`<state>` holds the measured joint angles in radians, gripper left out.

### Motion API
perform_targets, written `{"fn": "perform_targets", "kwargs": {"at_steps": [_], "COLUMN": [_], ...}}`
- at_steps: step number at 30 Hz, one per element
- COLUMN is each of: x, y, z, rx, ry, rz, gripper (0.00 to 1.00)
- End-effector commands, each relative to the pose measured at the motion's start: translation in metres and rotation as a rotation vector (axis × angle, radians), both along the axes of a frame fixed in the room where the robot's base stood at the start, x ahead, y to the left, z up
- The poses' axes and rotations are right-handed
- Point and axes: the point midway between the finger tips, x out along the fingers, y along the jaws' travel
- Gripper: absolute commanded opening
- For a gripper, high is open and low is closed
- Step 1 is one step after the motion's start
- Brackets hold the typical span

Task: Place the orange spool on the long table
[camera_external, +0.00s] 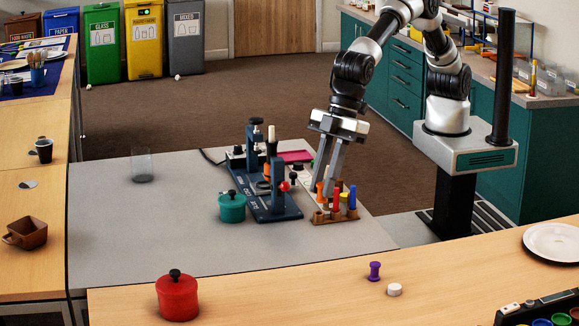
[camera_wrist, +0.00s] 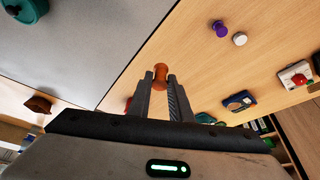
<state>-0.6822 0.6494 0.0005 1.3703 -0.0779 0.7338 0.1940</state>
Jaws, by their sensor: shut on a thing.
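My gripper (camera_wrist: 161,80) is shut on the orange spool (camera_wrist: 160,71), which shows between the fingertips in the wrist view. In the camera_external view, my gripper (camera_external: 326,186) points down over the right part of the grey table, at a small wooden rack (camera_external: 336,215) of coloured pegs. Orange shows by the fingertips there, but I cannot tell spool from peg. A long wooden table (camera_external: 330,285) runs across the front; its wooden top (camera_wrist: 195,65) also shows in the wrist view. A purple spool (camera_external: 374,271) stands on it.
A white cylinder (camera_external: 394,290) stands beside the purple spool, and a red pot (camera_external: 177,297) at the left. A white plate (camera_external: 553,243) lies at the right. A blue clamp device (camera_external: 268,190) and teal pot (camera_external: 232,207) stand left of my gripper. The front table's middle-left is clear.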

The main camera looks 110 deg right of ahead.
Motion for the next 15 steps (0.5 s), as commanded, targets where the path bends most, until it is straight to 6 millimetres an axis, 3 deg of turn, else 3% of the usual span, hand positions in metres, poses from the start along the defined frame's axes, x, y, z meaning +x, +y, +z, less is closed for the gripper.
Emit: {"fn": "perform_targets", "kwargs": {"at_steps": [1,3,9,15], "x": [-0.005,-0.010,-0.024,-0.025], "y": [0.019,0.038,0.077,0.078], "z": [-0.003,-0.005,-0.009,-0.038], "rx": [-0.001,-0.001,0.001,-0.003], "ry": [0.000,-0.001,-0.001,0.001], "rz": [0.028,0.057,0.116,0.118], "gripper": [0.00,0.00,0.00,0.00]}}
